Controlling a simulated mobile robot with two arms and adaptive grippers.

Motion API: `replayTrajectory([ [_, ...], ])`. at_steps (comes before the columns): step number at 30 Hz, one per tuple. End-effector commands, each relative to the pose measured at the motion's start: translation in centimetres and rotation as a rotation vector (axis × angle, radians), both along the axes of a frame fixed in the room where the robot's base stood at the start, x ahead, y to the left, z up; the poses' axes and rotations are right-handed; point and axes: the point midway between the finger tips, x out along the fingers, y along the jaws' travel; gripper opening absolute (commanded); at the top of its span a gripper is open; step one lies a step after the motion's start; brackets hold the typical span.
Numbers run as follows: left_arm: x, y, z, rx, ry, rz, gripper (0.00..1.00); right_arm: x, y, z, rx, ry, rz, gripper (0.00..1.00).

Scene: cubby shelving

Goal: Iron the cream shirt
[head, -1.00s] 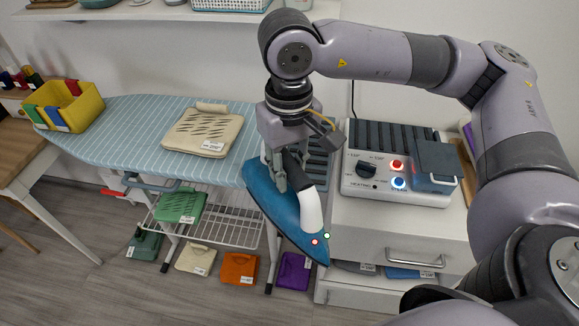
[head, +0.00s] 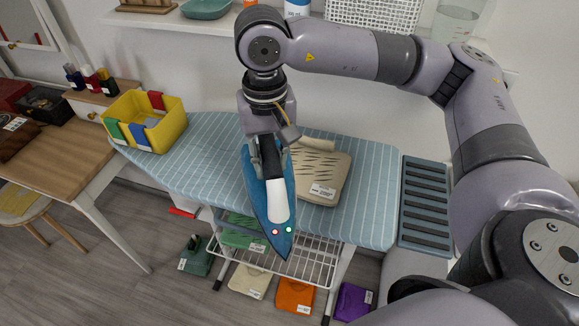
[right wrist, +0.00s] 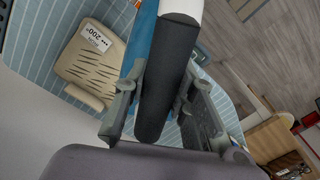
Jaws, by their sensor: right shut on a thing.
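The cream shirt (head: 325,172) is a flat folded piece with dark wrinkle marks and a white tag, lying on the blue striped ironing board (head: 215,150). It also shows in the right wrist view (right wrist: 88,62), where the tag reads about 200. My right gripper (head: 264,158) is shut on the dark handle of the blue iron (head: 282,238). The iron is held in front of the shirt's left side and hides part of it. Its nose points toward the board's front edge, with red and green lights lit. Whether it touches the board I cannot tell. My left gripper is out of view.
A yellow bin (head: 172,130) with coloured clips stands on the board's left end. A slotted grey rest (head: 425,205) is at its right. A white wire rack (head: 310,262) and several folded pieces lie below. A wall shelf (head: 215,22) runs behind.

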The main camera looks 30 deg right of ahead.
Motion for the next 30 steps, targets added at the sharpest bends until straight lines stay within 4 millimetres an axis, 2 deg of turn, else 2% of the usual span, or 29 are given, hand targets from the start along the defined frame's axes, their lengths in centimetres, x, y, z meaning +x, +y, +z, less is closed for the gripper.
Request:
replayTrajectory([
  [1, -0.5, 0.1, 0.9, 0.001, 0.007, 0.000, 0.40, 0.7, -0.2, 0.9, 0.003, -0.001, -0.086, 0.00],
  [7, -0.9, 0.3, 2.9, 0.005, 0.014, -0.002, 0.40, 3.6, -1.7, 1.6, 0.002, 0.000, -0.484, 0.00],
  [18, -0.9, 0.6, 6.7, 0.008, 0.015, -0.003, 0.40, 8.0, -6.3, 1.8, -0.003, 0.002, -1.304, 0.00],
  [24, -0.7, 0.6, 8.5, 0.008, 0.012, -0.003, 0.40, 9.4, -9.2, 1.3, -0.004, 0.004, -1.723, 0.00],
  [30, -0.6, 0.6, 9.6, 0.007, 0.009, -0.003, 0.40, 10.0, -11.5, 0.6, -0.003, 0.002, -2.016, 0.00],
])
